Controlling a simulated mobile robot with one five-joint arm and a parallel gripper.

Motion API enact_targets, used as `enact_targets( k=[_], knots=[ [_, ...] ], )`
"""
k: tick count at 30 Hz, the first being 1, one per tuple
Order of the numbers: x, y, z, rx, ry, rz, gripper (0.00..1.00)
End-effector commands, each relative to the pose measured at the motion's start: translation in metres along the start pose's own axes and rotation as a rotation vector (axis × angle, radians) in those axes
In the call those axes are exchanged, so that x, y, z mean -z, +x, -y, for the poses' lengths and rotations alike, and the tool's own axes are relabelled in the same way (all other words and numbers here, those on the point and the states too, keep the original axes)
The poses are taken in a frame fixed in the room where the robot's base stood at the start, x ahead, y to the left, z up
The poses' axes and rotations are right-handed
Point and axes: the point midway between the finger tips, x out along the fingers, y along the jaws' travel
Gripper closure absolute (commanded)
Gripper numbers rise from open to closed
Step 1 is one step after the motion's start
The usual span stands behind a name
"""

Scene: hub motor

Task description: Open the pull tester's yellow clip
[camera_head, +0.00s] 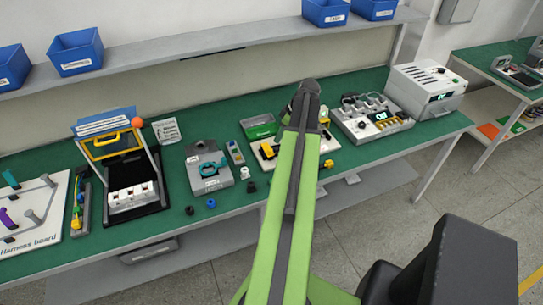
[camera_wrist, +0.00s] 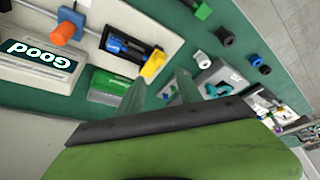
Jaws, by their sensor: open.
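The pull tester (camera_wrist: 185,22) is a pale base with a dark display reading "Good", an orange block and a black-and-blue fixture. Its yellow clip (camera_wrist: 153,63) stands at the fixture's end, in the upper middle of the wrist view. I cannot tell whether the clip is open or shut. My gripper (camera_wrist: 161,79) is open, its two green-grey fingers apart and pointing toward the clip, with no visible contact. In the head view, my green arm covers the middle of the tester (camera_head: 259,162) and hides my gripper; a yellow part (camera_head: 268,150) shows left of the arm.
A green tray (camera_wrist: 108,88) lies beside the tester. A grey fixture with a teal part (camera_head: 210,172) stands to its left in the head view. Small black and white cylinders (camera_wrist: 222,34) stand near the bench edge. A white instrument (camera_head: 425,90) is at the right.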

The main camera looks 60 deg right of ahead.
Motion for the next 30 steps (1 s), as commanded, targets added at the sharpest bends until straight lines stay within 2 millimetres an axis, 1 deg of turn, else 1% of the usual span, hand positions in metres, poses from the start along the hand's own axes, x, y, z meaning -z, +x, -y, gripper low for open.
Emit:
enact_targets(
  k=[1, 9, 13, 15, 17, 24, 30],
  knots=[
    [-0.004, 0.023, 0.000, 0.000, -0.001, 0.000, 0.58],
    [-0.004, 0.082, 0.000, 0.000, -0.001, 0.000, 0.58],
    [-0.003, 0.104, -0.001, 0.000, -0.002, 0.000, 0.58],
    [-0.002, 0.109, 0.000, 0.000, -0.001, 0.000, 0.58],
    [-0.001, 0.111, 0.000, 0.000, 0.000, 0.000, 0.58],
    [0.000, 0.109, 0.000, 0.000, 0.000, 0.000, 0.58],
    [0.000, 0.109, 0.000, 0.000, 0.000, 0.000, 0.84]
  ],
)
